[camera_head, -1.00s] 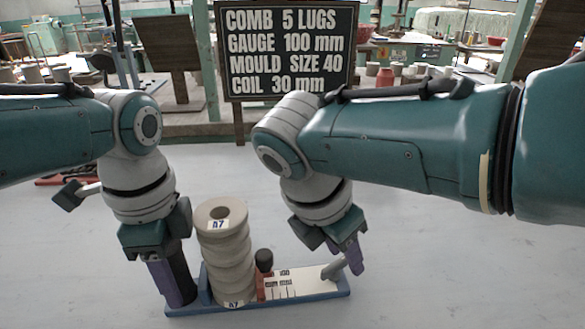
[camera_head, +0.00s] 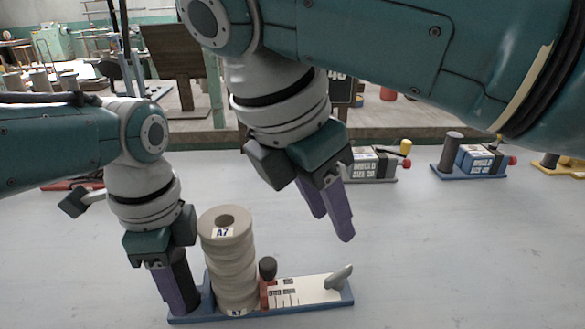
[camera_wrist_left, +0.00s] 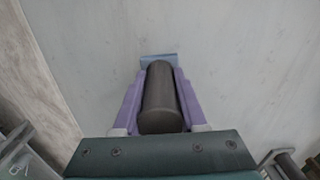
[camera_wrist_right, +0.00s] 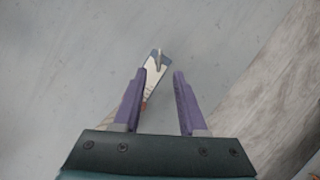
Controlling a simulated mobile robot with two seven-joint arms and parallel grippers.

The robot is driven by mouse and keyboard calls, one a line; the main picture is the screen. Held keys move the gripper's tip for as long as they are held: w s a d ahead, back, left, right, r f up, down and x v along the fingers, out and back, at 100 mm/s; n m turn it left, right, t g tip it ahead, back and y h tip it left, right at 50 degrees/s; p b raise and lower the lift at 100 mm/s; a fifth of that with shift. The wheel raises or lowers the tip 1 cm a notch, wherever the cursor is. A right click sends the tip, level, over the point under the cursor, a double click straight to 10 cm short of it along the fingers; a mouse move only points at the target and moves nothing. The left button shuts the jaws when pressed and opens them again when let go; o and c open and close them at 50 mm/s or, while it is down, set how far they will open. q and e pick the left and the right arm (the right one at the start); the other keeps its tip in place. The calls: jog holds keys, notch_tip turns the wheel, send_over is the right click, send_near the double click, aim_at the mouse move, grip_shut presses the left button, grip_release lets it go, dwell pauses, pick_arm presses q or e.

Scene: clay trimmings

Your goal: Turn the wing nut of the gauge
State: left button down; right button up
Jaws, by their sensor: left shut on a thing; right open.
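The gauge (camera_head: 312,289) lies on the table: a long blue base with a white marked plate, a red slider and a black knob. Its grey wing nut (camera_head: 340,277) stands at the right end, tilted; it also shows small in the right wrist view (camera_wrist_right: 158,60). My left gripper (camera_head: 181,292) is shut on the dark post (camera_wrist_left: 160,105) at the gauge's left end. My right gripper (camera_head: 330,225) is open and empty, above and apart from the wing nut. A stack of clay rings (camera_head: 231,262) marked A7 stands on the base beside the post.
Other gauge-like devices stand at the back: one with a white label (camera_head: 370,165), a blue one (camera_head: 478,160) and a yellow one (camera_head: 560,163). A red object (camera_head: 75,185) lies at the far left. The table right of the gauge is clear.

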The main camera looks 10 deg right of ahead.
aim_at(339, 272)
jog(key=shift+r, duration=0.1)
jog(key=d+f+y, duration=0.1)
jog(key=f, duration=0.2)
jog(key=w+d+f+g+y, duration=0.1)
jog(key=f, duration=0.3)
jog(key=f+g+y, duration=0.1)
jog(key=f+y, duration=0.1)
jog(key=f, duration=0.2)
jog(key=shift+w+d, duration=0.25)
jog(key=shift+d, duration=0.15)
dwell(0.4)
grip_shut()
dwell(0.4)
